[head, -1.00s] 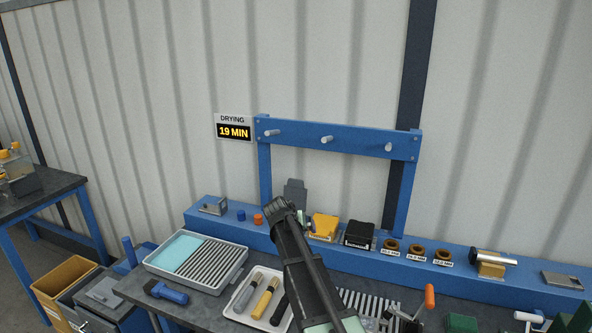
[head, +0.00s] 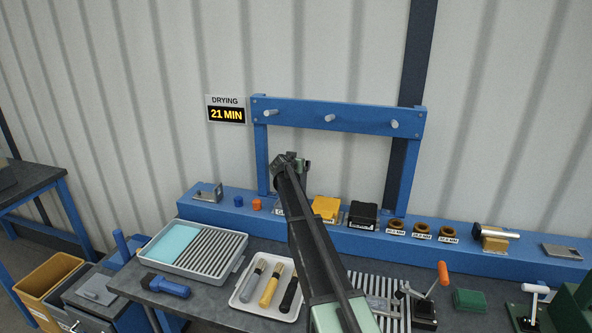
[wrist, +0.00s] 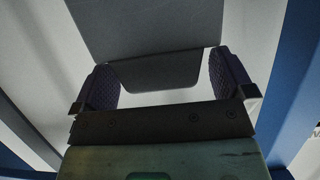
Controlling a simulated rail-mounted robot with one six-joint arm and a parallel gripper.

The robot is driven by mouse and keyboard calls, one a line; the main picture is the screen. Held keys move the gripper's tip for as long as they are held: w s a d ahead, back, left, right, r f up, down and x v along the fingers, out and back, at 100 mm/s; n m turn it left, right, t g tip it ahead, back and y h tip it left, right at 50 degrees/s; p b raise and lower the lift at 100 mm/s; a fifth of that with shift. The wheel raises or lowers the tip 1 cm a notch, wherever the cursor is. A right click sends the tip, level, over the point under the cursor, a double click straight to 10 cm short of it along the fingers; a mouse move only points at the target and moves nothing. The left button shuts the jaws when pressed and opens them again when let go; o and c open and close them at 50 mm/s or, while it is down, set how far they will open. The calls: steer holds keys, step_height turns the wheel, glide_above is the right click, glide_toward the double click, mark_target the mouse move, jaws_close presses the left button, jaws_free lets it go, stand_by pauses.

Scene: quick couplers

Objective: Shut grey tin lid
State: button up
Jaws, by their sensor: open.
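The grey lid (wrist: 145,35) fills the upper middle of the wrist view as a flat grey panel with a narrower lower edge between my fingers. My gripper (wrist: 163,82) is open, with one dark ribbed finger on each side of that edge; I cannot tell whether either touches it. In the head view my gripper (head: 291,160) is above the blue shelf, left of the yellow tin (head: 326,207). My arm hides most of the place where the grey tin stands, and the lid cannot be made out there.
A black tin (head: 363,214) stands right of the yellow one, then several brown rings (head: 422,228). A blue peg frame (head: 340,116) rises behind. Blue and orange caps (head: 257,204) lie to the left. A tray of tools (head: 245,299) is on the bench below.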

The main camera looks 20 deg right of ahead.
steer(key=shift+x, duration=1)
steer(key=c, duration=1.2)
steer(key=shift+s, duration=0.1)
steer(key=shift+s+a, duration=0.1)
steer(key=shift+a, duration=0.05)
